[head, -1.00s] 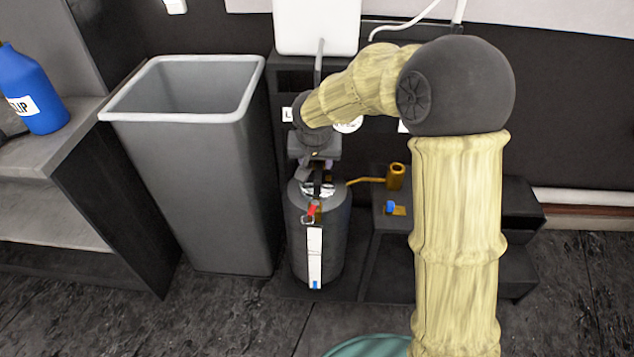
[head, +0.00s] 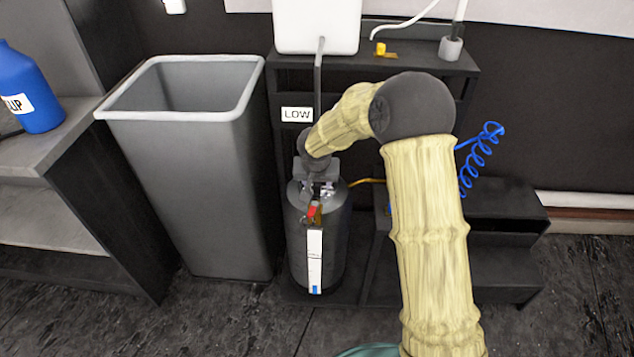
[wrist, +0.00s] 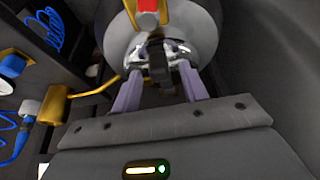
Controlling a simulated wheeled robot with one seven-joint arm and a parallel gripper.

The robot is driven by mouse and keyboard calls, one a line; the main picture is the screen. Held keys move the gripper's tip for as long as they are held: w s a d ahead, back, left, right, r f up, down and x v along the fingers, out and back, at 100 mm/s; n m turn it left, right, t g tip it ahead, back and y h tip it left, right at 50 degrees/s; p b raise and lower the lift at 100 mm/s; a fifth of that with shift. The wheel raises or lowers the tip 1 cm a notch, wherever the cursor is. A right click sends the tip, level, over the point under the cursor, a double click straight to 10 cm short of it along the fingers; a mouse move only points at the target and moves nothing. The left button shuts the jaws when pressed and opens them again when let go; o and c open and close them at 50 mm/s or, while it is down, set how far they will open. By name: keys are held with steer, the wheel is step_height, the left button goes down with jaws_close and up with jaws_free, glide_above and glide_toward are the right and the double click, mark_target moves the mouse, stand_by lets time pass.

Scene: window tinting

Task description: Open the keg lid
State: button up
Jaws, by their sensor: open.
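The keg (head: 335,245) is a dark grey upright cylinder on the floor platform, with a white strip label and a red part at its front top. In the wrist view the keg top (wrist: 205,30) shows a metal rim around the lid opening and a dark lever-like piece (wrist: 160,65) in the middle. My gripper (wrist: 160,82) is open, its two pale purple fingers on either side of that dark piece, close over the lid. I cannot tell whether the fingers touch it. In the head view my gripper (head: 316,184) hides most of the lid.
A tall grey bin (head: 200,190) stands left of the keg. A dark stepped stand (head: 500,225) is at the right. A brass fitting (wrist: 55,103) with a yellow tube lies beside the keg. A blue bottle (head: 30,92) sits on the left shelf.

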jaws_close()
